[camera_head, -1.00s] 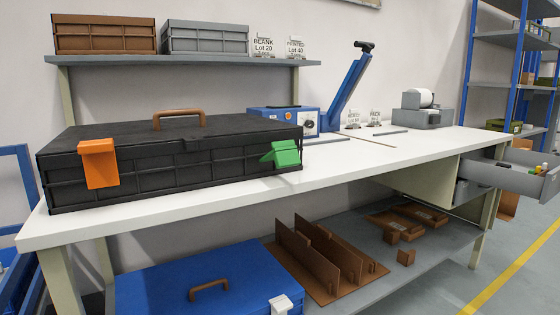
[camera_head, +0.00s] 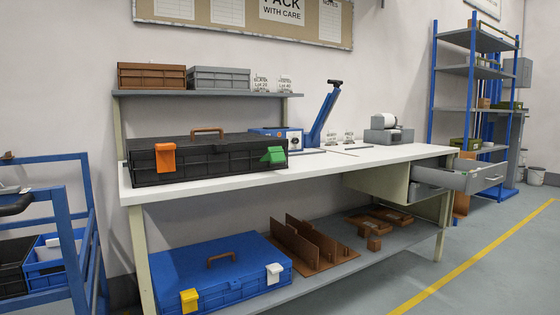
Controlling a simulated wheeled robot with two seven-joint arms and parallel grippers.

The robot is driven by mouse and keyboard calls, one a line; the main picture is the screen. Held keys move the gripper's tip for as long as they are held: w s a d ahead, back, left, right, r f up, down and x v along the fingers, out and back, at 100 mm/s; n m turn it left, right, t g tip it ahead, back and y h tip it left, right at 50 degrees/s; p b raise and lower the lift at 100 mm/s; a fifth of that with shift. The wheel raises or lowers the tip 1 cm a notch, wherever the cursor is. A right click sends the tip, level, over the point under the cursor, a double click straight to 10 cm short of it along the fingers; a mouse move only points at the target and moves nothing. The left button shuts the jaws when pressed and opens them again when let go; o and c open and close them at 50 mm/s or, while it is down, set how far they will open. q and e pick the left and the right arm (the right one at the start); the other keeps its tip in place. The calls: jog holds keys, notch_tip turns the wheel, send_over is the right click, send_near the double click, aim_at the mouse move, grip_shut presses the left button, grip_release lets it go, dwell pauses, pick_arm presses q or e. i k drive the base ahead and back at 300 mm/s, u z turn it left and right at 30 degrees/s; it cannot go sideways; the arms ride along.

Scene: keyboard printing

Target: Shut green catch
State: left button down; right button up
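The green catch (camera_head: 273,155) is on the front right end of a black case (camera_head: 220,156). It sticks outward at a slant from the case front. An orange catch (camera_head: 165,157) on the front left of the same case hangs flat against it. The case has a brown handle (camera_head: 207,132) on its closed lid and lies on the left part of the white workbench (camera_head: 330,163). Neither of my grippers shows in the head view.
A blue case (camera_head: 222,268) lies on the bench's lower shelf. A drawer (camera_head: 478,178) stands open at the bench's right end. A blue cart (camera_head: 60,235) stands at the left. The floor (camera_head: 490,265) at the front right is clear.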

aim_at(275, 154)
jog(key=z, duration=0.65)
jog(key=i, duration=1.45)
jog(key=u, duration=0.5)
